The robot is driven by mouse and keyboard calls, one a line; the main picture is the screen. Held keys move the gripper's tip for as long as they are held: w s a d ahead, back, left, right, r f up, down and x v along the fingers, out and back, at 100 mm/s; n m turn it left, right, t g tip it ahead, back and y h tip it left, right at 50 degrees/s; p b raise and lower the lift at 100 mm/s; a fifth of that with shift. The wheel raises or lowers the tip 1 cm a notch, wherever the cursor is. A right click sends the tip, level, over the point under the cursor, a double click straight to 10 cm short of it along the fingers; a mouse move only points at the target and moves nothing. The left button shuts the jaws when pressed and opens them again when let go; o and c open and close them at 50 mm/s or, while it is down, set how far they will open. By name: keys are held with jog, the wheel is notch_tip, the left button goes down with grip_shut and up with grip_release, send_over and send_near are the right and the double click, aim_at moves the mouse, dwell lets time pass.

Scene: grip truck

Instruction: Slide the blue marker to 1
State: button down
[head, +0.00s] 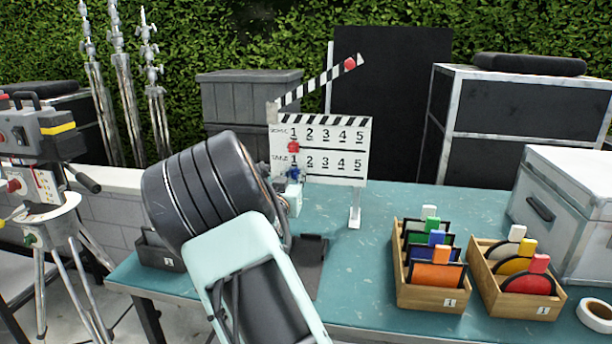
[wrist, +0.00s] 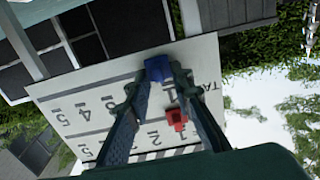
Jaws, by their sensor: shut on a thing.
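The white clapperboard slate (head: 345,150) stands on the teal table with its striped clapper stick raised. It has two rows of numbers 1 to 5. The blue marker (head: 294,173) is at the 1 of the lower row; it also shows in the wrist view (wrist: 158,68). The red marker (head: 293,146) is at the 1 of the upper row, and it appears in the wrist view (wrist: 176,118). My gripper (wrist: 158,76) is shut on the blue marker, with its fingertips at the slate's face. In the head view my arm hides part of the gripper.
Two wooden boxes (head: 430,298) (head: 512,304) with coloured discs and cards stand on the table's right. A roll of tape (head: 597,314) and a grey case (head: 570,210) are farther right. A dark tray (head: 160,252) sits at the left edge. The table (head: 365,275) between arm and boxes is clear.

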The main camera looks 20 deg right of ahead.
jog(key=shift+w+a, duration=0.3)
jog(key=shift+a, duration=0.2)
jog(key=c, duration=2)
grip_release()
jog(key=shift+a, duration=0.1)
jog(key=shift+c, duration=0.2)
jog(key=v, duration=1.2)
